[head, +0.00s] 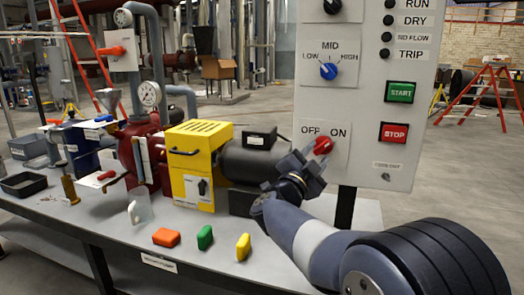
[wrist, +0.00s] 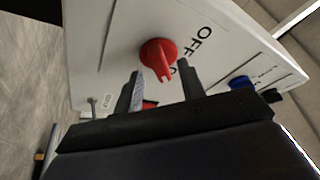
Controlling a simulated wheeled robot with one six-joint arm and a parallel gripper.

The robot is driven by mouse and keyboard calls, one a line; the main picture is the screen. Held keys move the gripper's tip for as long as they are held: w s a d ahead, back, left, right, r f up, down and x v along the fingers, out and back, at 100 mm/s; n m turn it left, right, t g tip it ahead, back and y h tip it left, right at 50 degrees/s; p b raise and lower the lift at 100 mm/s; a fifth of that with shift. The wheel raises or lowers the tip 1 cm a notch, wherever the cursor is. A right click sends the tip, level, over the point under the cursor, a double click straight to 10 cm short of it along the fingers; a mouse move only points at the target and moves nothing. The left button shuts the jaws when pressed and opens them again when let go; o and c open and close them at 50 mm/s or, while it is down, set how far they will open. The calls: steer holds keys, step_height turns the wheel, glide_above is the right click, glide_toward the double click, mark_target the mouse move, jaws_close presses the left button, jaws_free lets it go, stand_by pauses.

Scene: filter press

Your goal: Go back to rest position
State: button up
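My gripper (head: 312,166) is in front of the lower part of the white control panel (head: 369,140), just below the red OFF/ON knob (head: 323,146). In the wrist view my gripper (wrist: 161,84) has its two fingers spread apart with nothing between them. The red knob (wrist: 157,55) shows there just beyond the fingertips, with a gap to each finger. Its grip part points down toward the gap between the fingers. In the head view my fingers partly overlap the knob's surroundings, and I cannot tell its exact setting.
The panel also has a blue LOW/MID/HIGH knob (head: 329,71), a green START button (head: 400,92) and a red STOP button (head: 394,132).

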steer(key=shift+x, duration=1.1)
steer(key=n, duration=0.1)
steer(key=n+t, duration=0.1)
steer(key=n, duration=0.1)
steer(key=shift+s+f+y+b, duration=0.15)
steer(key=shift+f+y+b, duration=0.05)
steer(key=shift+y+b, duration=0.2)
steer(key=n+t+y, duration=0.1)
steer(key=n, duration=0.1)
steer(key=n+y, duration=0.1)
steer(key=n, duration=0.2)
steer(key=n+t, duration=0.1)
steer(key=n, duration=0.1)
steer(key=shift+d+t+y, duration=0.15)
steer(key=shift+t+y, duration=0.15)
steer(key=shift+y, duration=0.1)
steer(key=shift+s+r, duration=0.1)
